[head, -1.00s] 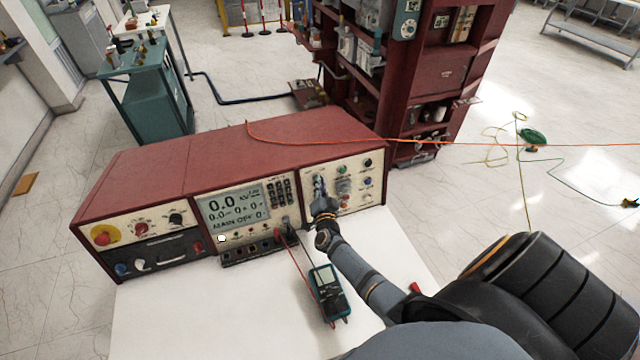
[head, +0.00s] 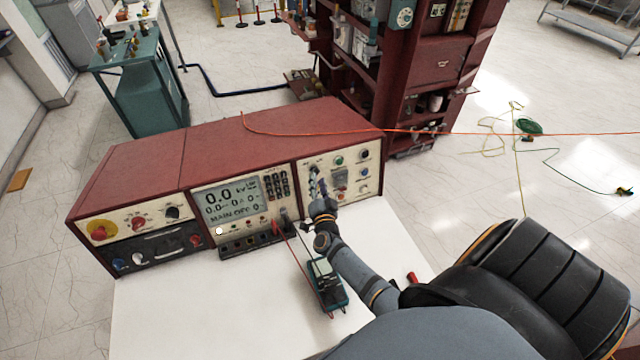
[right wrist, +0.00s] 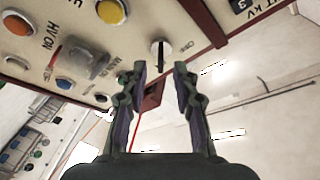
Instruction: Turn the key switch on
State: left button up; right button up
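The key switch (right wrist: 161,52) shows in the right wrist view as a pale round face with a dark upright bar, on the cream panel beside partly readable lettering. My right gripper (right wrist: 159,68) is open and empty, its two dark fingertips apart on either side of the lower part of the switch in that view. I cannot tell whether they touch the panel. In the head view my right gripper (head: 318,188) is just in front of the right panel of the red console (head: 250,140). The console display (head: 230,202) reads "MAIN OFF". My left gripper is not in view.
A multimeter (head: 326,284) with red and black leads lies on the white table (head: 180,310) beside my right forearm. An orange cable (head: 300,128) crosses the console top. A red shelf unit (head: 440,60) stands behind. Coloured buttons (right wrist: 109,12) sit near the switch.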

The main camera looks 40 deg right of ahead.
jog(key=v, duration=0.8)
jog(key=shift+s, duration=0.25)
jog(key=shift+a, duration=0.1)
